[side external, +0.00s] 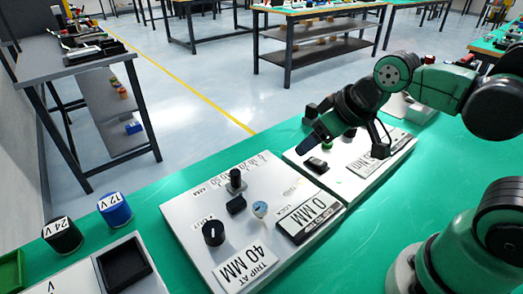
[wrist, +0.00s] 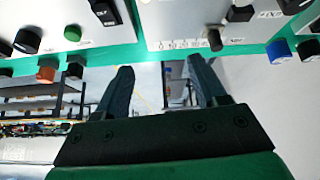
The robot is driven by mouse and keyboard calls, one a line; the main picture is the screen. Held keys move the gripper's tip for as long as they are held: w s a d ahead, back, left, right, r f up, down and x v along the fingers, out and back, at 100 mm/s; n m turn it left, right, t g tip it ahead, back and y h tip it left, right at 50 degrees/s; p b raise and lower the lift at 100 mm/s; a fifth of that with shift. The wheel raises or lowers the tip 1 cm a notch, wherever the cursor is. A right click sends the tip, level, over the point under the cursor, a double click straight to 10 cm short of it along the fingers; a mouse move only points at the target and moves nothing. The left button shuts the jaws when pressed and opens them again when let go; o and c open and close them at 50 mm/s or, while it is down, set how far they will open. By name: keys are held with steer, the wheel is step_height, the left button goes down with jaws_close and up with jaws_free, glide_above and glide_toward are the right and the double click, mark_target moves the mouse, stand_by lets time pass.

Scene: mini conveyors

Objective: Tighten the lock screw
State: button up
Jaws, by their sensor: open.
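The lock screw (side external: 259,209) is a small pale blue and white knob on the left white panel (side external: 195,222), beside the printed word LOCK and the 0 MM display (side external: 309,217). I cannot make out the screw in the wrist view. My gripper (side external: 345,148) is over the right white panel (side external: 365,166), to the upper right of the screw and well apart from it. Its two dark fingers are spread, with nothing between them; they also show in the wrist view (wrist: 162,72).
The left panel also bears a black post knob (side external: 235,181), a black block (side external: 236,204), a round black knob (side external: 213,233) and a 40 MM plate (side external: 245,267). Green table shows around the panels.

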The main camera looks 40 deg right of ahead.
steer(key=w+a+f+n+g, duration=0.1)
steer(key=w+a+n+g, duration=0.15)
steer(key=a+n, duration=0.4)
steer(key=n+g, duration=0.4)
steer(key=n, duration=0.3)
glide_above(259, 207)
steer(key=shift+w+d+f+t, duration=0.1)
steer(key=shift+d+f+t, duration=0.1)
steer(key=shift+f, duration=0.4)
steer(key=shift+d+f+t, duration=0.1)
steer(key=shift+d+f, duration=0.1)
steer(key=shift+f, duration=0.35)
steer(key=shift+a+f+n, duration=0.15)
steer(key=shift+a+n, duration=0.1)
steer(key=shift+a, duration=0.05)
steer(key=shift+a+f, duration=0.15)
steer(key=shift+f, duration=2.75)
jaws_close()
